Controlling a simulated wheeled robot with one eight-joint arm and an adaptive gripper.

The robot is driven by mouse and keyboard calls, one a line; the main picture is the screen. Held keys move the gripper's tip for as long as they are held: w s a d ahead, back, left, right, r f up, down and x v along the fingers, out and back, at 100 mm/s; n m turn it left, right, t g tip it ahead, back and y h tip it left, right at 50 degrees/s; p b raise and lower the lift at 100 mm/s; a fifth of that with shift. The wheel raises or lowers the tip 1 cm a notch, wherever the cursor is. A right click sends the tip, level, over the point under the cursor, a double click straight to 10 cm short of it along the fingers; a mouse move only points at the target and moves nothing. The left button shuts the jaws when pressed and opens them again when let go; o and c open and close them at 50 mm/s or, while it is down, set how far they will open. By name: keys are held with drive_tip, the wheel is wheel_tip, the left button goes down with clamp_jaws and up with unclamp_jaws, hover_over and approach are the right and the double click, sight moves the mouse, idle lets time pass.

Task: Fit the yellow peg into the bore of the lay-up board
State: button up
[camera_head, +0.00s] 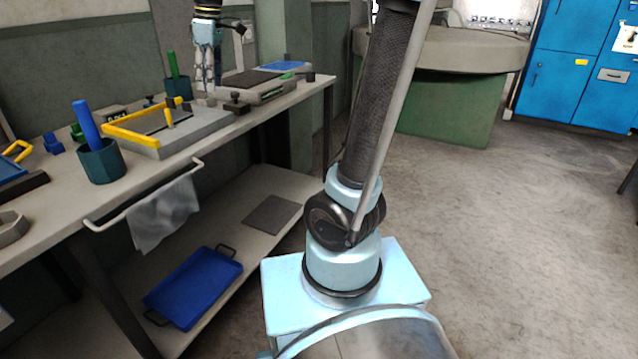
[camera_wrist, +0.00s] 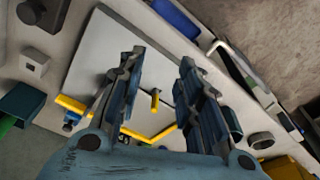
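The lay-up board (camera_head: 196,132) is a pale grey slab on the workbench with a yellow bar along its edge. In the wrist view the board (camera_wrist: 95,55) fills the middle. A short yellow peg (camera_head: 168,118) stands or leans on the board; whether its foot is in a bore cannot be told. In the wrist view the peg (camera_wrist: 154,101) shows between the two fingers, farther off than they are. My gripper (camera_head: 206,84) hangs above the bench, behind the peg in the head view. In the wrist view its fingers (camera_wrist: 159,62) are apart with nothing held.
A dark cup (camera_head: 103,164) with a blue peg (camera_head: 86,121) stands at the bench's front left. A green peg (camera_head: 172,65) stands in another cup behind the board. A rail (camera_head: 142,207) with a grey cloth runs along the front edge. A blue tray (camera_head: 195,286) lies on the shelf below.

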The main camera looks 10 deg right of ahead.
drive_tip(key=s+d+f+m+t, duration=0.1)
drive_tip(key=s+d+f+m, duration=0.4)
drive_tip(key=d, duration=0.4)
drive_tip(key=s+d+f+m, duration=0.3)
drive_tip(key=s+d+f, duration=0.25)
drive_tip(key=d, duration=0.35)
drive_tip(key=s+d+f+m, duration=0.3)
drive_tip(key=s+d+f, duration=0.1)
drive_tip(key=f, duration=0.4)
drive_tip(key=s+d+f+m+h, duration=0.1)
drive_tip(key=s+d+f+m, duration=0.2)
drive_tip(key=s+d+f, duration=0.2)
wheel_tip(320, 180, down, 3)
drive_tip(key=shift+s+d+r+m+t+h, duration=0.15)
drive_tip(key=shift+s+m+t+h, duration=0.2)
drive_tip(key=shift+s, duration=0.55)
